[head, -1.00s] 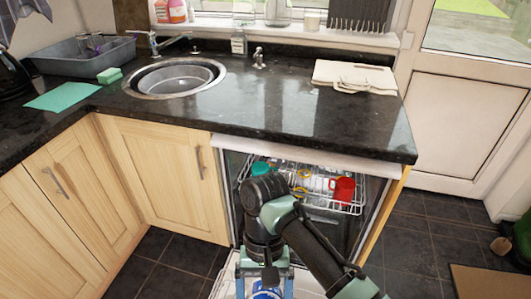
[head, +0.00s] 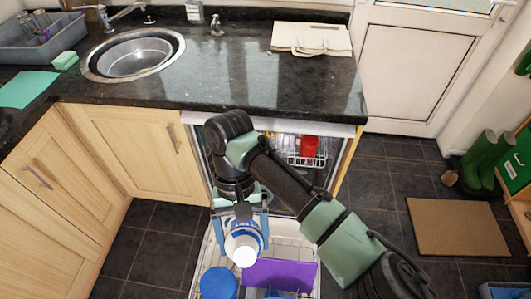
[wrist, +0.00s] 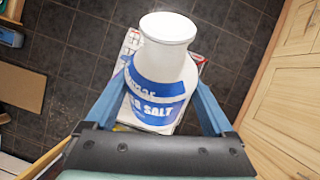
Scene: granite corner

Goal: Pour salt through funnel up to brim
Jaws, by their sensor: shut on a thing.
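My gripper (head: 241,236) is shut around a white bottle with a blue label (head: 243,246), in front of the open dishwasher. In the wrist view the bottle (wrist: 160,70) stands between the two blue fingers, and its label reads "SALT". Its white top faces the head camera; I cannot tell whether it is capped. Below the bottle in the head view, a round blue thing (head: 218,283) and a purple block-like thing (head: 280,274) are at the lower dishwasher rack. I cannot tell whether the blue thing is the funnel. The salt opening is not visible.
The upper rack (head: 300,158) holds a red mug (head: 308,146). Green boots (head: 485,155) and a brown mat (head: 460,227) are on the right floor.

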